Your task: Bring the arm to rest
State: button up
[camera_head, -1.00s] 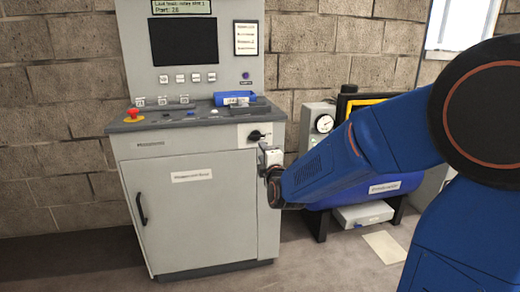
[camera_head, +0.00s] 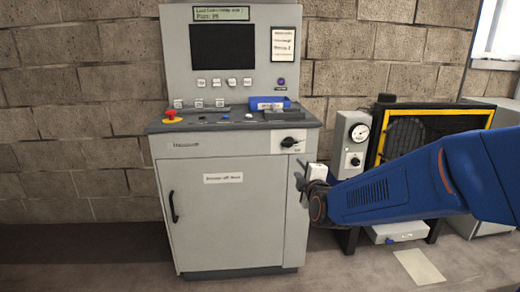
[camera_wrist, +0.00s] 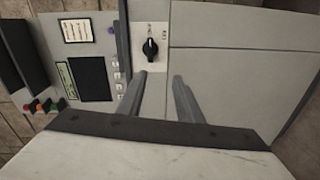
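My blue arm (camera_head: 395,188) reaches in from the right in the head view. My gripper (camera_head: 302,178) is at its end, beside the right edge of the grey control cabinet (camera_head: 205,215). In the wrist view the two fingers of my gripper (camera_wrist: 165,97) stand apart with an empty gap between them. They point toward the cabinet front, below a black rotary switch (camera_wrist: 150,48) in that picture. The switch also shows in the head view (camera_head: 290,142), above and left of my gripper. I cannot tell whether the fingers touch the cabinet.
The cabinet carries a screen (camera_head: 223,46), a red emergency button (camera_head: 171,115) and a blue tray (camera_head: 270,103). A gauge box (camera_head: 351,143) and a yellow-framed machine (camera_head: 420,125) stand at the right, behind my arm. A paper sheet (camera_head: 419,266) lies on the floor. The floor before the cabinet is clear.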

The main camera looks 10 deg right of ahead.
jog(key=s+d+f+m+g, duration=0.2)
jog(key=s+f+m+g, duration=0.1)
jog(key=s, duration=0.9)
jog(key=s+d+f+m+g, duration=0.3)
jog(key=s+m+g, duration=0.2)
jog(key=s+m, duration=0.3)
jog(key=s+d+f+m+g, duration=0.2)
jog(key=s+d+m+g, duration=0.1)
jog(key=s, duration=1.3)
jog(key=m+g, duration=0.1)
jog(key=m, duration=0.1)
jog(key=shift+f+m+h, duration=0.3)
jog(key=shift+f+m, duration=0.1)
jog(key=shift+a, duration=0.1)
jog(key=shift+c, duration=0.2)
